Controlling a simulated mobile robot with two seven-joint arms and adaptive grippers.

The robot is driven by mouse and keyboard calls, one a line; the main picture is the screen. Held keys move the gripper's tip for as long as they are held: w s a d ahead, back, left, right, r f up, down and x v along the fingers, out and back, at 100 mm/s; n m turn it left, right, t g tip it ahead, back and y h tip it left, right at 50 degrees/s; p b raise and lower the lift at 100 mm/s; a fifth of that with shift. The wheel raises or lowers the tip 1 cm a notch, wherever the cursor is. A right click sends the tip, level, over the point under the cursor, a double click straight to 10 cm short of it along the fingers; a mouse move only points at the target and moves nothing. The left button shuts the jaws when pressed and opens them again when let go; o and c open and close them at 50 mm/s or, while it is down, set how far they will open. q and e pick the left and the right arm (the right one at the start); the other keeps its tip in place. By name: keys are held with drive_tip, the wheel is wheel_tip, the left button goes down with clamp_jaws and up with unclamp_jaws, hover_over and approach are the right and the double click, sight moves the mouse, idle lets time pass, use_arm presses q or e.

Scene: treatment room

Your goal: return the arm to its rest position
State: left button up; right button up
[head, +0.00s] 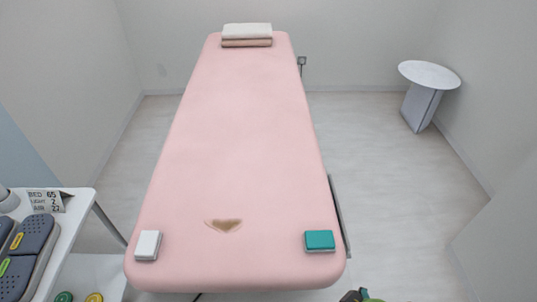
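A small dark piece with green beside it (358,296) shows at the bottom edge, just right of centre, below the near end of the bed. It may be the tip of my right gripper, but it is mostly cut off by the frame. I cannot tell whether it is open or shut. My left arm and gripper are not in view.
The pink treatment bed (235,140) fills the middle, with a white block (148,245), a teal block (319,240) and folded towels (247,35) on it. A white cart (75,215) stands left, a round side table (429,74) back right. The right floor is clear.

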drive_tip(key=s+d+f+g+p, duration=0.1)
drive_tip(key=s+f, duration=0.2)
drive_tip(key=f, duration=0.9)
drive_tip(key=s+d+f+g+p, duration=0.1)
drive_tip(key=s+f, duration=0.1)
drive_tip(key=f, duration=0.9)
drive_tip(key=s+d+f+p, duration=0.2)
drive_tip(key=s+f, duration=0.8)
drive_tip(key=s, duration=0.4)
drive_tip(key=shift+s+d+f+g+h, duration=0.2)
drive_tip(key=shift+g+h, duration=0.1)
drive_tip(key=shift+h, duration=0.1)
